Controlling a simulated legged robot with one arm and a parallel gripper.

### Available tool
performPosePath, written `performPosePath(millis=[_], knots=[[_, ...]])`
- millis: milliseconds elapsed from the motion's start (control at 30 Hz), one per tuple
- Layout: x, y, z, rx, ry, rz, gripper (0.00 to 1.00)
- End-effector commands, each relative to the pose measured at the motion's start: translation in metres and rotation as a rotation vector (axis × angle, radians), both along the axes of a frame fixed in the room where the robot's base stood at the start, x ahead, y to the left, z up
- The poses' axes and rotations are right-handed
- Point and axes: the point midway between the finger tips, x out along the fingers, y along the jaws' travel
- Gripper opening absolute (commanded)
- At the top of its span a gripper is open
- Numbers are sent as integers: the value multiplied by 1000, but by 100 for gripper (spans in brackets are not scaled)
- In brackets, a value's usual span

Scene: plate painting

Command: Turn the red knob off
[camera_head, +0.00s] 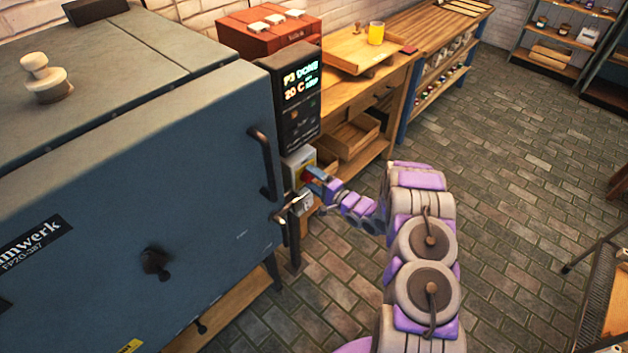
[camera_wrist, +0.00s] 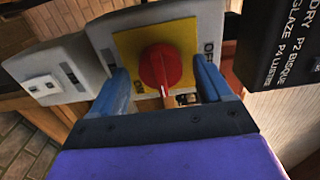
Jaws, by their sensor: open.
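The knob's handle end points down in the picture, toward my gripper. My gripper (camera_wrist: 163,82) is open, with one blue finger on each side of the knob; I cannot tell whether either finger touches it. In the head view my gripper (camera_head: 312,184) reaches the switch box (camera_head: 299,158) below the kiln's display, and the knob is mostly hidden there.
The blue-grey kiln (camera_head: 150,180) with a black door handle (camera_head: 263,160) stands left of my gripper. The control panel (camera_head: 292,95) reads "P3 DONE". A wooden bench (camera_head: 375,75) is behind. Brick floor is open at right.

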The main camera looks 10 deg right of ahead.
Motion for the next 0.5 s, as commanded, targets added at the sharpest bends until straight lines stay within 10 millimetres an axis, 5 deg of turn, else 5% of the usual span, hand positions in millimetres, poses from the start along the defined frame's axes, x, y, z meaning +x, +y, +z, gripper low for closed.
performPosePath(millis=[500], knots=[[0,0,-1,0,2,0,34]])
